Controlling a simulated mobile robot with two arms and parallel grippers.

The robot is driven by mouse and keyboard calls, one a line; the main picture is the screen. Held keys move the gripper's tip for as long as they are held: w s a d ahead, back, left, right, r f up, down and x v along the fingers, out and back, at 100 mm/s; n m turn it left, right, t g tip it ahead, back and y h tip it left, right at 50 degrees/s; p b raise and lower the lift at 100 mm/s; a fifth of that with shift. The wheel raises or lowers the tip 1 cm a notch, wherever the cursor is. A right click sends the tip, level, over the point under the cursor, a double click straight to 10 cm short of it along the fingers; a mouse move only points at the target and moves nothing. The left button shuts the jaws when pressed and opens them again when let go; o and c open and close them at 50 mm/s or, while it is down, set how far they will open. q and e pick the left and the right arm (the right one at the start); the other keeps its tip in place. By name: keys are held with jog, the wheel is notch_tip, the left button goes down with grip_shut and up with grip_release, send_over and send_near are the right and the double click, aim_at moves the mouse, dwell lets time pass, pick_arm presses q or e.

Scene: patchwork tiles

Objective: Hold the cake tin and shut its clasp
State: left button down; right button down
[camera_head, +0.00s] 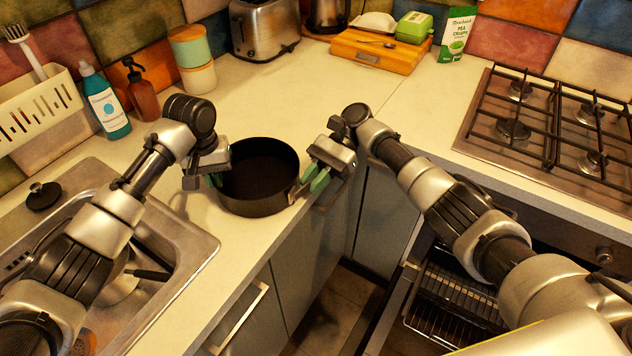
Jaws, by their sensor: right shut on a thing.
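The cake tin (258,203) is a dark, round, open tin standing upright on the counter near its front edge, right of the sink.
The sink (185,225) lies left of the tin. A soap bottle (106,105), a brown pump bottle (141,95) and stacked canisters (192,60) stand behind. A toaster (265,28) and wooden board (375,50) are at the back. A gas hob (545,130) is right. The counter behind the tin is clear.

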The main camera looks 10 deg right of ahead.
jog(key=shift+f+n+g, duration=0.1)
jog(key=shift+n+g, duration=0.2)
jog(key=shift+g, duration=0.1)
jog(key=c, duration=1.2)
grip_release()
jog(key=shift+t, duration=0.3)
